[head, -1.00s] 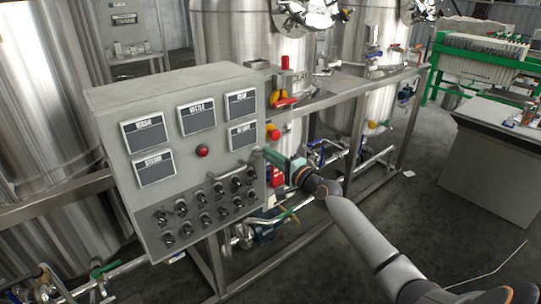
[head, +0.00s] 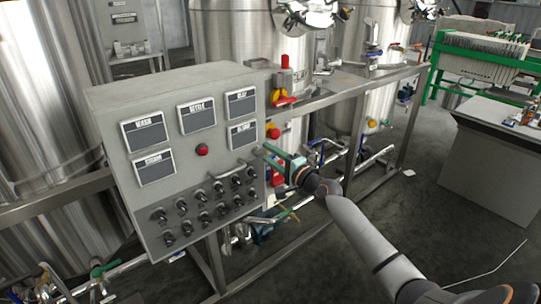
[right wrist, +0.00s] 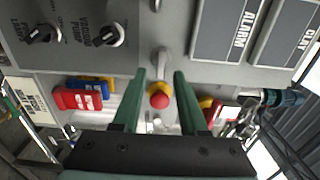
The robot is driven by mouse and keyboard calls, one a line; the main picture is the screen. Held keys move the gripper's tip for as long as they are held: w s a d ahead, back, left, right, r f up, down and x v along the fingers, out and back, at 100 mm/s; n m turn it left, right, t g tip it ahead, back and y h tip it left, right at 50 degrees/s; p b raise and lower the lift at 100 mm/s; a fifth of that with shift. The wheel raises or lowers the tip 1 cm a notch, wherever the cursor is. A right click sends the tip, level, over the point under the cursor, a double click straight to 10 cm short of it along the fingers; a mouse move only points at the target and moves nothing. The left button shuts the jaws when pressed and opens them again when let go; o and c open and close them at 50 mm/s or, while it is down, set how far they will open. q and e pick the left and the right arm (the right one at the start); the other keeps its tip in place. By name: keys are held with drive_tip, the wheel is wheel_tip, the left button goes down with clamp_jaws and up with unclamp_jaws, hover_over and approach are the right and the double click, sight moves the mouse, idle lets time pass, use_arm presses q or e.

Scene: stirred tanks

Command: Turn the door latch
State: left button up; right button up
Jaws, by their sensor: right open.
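The control cabinet (head: 185,185) has a grey front with labelled plates and several black knobs. In the right wrist view, a small grey metal latch (right wrist: 162,60) is at the edge of this front, between the knobs and the plates. My right gripper (head: 267,148) is at the cabinet's right edge, its green fingers pointing at it. It also shows in the right wrist view (right wrist: 160,74), open, with the latch just ahead of the gap between the fingertips. Nothing is held. I cannot tell if the fingers touch the latch. My left gripper is not in view.
A red-and-yellow button (right wrist: 158,95) shows between my right fingers. Red and blue parts (right wrist: 84,94) lie to the left in that view. A steel frame rail (head: 345,92), pipes and tanks (head: 235,40) stand behind the gripper.

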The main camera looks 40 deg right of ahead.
drive_tip(key=s, duration=1.2)
drive_tip(key=shift+s+d, duration=0.25)
drive_tip(key=shift+d, duration=0.2)
drive_tip(key=shift+f, duration=0.1)
